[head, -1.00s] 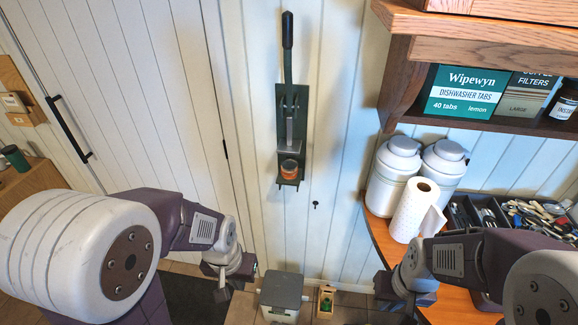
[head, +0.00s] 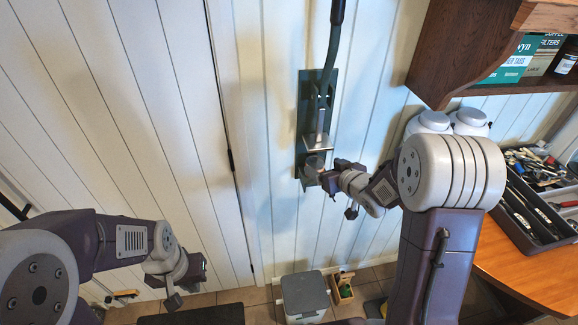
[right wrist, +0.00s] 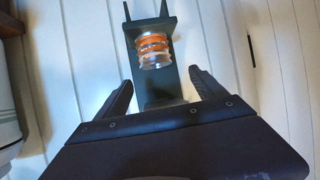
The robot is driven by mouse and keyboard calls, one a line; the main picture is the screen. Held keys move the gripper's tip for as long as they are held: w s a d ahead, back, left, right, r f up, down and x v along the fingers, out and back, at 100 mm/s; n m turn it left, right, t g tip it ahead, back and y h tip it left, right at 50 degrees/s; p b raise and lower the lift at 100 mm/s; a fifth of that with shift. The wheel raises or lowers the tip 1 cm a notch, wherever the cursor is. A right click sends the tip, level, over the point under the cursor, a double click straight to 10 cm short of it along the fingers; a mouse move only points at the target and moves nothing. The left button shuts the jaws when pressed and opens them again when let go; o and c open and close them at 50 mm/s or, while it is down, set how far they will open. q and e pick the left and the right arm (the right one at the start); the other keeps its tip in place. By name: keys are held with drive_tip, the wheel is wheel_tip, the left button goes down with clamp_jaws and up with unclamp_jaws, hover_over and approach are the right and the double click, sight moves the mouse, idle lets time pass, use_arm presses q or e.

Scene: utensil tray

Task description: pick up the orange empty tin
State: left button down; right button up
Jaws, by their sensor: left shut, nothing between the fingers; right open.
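The orange tin (right wrist: 154,45), banded orange with silvery ends, sits in the dark green wall-mounted crusher (head: 303,120). In the head view the tin (head: 315,160) is small and partly hidden by my right gripper (head: 330,180). My right gripper, also in the right wrist view (right wrist: 160,80), is open and empty. Its fingers point toward the crusher, one on each side of the lower plate, short of the tin and not around it. My left gripper (head: 188,280) is shut and empty, low at the left, far from the tin.
The crusher's long lever (head: 333,50) stands up above the tin. A wooden shelf (head: 440,70) with boxes and a counter (head: 525,265) with a cutlery tray (head: 500,215) are at the right. A grey-lidded bin (head: 305,292) stands on the floor below.

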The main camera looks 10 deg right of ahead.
sight(314, 159)
drive_tip(key=x, duration=0.4)
drive_tip(key=shift+w+d+p, duration=0.1)
drive_tip(key=shift+d+p, duration=0.3)
drive_tip(key=p+x, duration=0.1)
drive_tip(key=x, duration=0.2)
drive_tip(key=shift+w+a, duration=0.1)
drive_tip(key=shift+w, duration=0.1)
drive_tip(key=shift+w+f, duration=0.2)
drive_tip(key=shift+w, duration=0.15)
drive_tip(key=shift+a, duration=0.1)
drive_tip(key=c, duration=0.4)
drive_tip(key=shift+s+r, duration=0.1)
drive_tip(key=c, duration=1)
use_arm(q)
drive_tip(key=shift+s+d+r, duration=0.2)
drive_tip(key=shift+d+r, duration=0.2)
drive_tip(key=shift+r, duration=0.2)
drive_tip(key=shift+s+d+r, duration=0.15)
drive_tip(key=shift+d+r, duration=0.25)
drive_tip(key=shift+r, duration=0.15)
use_arm(e)
clamp_jaws()
